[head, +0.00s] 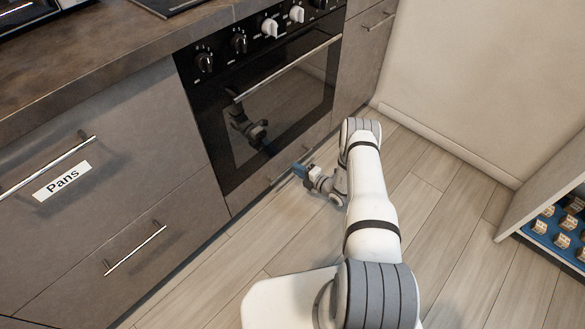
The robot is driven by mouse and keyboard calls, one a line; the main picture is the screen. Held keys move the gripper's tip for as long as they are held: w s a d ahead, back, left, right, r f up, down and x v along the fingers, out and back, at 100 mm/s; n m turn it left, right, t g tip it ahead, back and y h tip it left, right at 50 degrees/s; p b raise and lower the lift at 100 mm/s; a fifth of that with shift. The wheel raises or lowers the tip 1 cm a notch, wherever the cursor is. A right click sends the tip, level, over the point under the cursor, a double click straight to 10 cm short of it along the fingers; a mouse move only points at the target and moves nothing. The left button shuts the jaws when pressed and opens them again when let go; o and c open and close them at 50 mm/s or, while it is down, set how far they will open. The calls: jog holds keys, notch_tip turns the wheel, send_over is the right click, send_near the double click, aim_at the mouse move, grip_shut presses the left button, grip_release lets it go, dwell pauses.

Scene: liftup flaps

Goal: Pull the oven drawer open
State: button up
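The oven drawer (252,191) is the narrow grey-brown front low under the black oven door (270,120), just above the floor. It looks closed, flush with the cabinet fronts. My gripper (299,170) is low in front of the drawer's middle, its blue-tipped end pointing at the drawer front. The gripper covers part of the drawer, and the drawer's handle is hard to make out there. I cannot tell whether the fingers touch the drawer or how far apart they are.
The oven door's long handle (290,68) and several knobs (240,44) are above. To the left are a drawer labelled Pans (62,181) and a lower drawer with a bar handle (136,250). A shelf unit (540,190) stands at right. Wooden floor (430,210) between is clear.

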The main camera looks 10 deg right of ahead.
jog(key=shift+b+x, duration=0.45)
jog(key=shift+x, duration=1.45)
jog(key=shift+d, duration=0.1)
jog(key=shift+c, duration=0.6)
grip_shut()
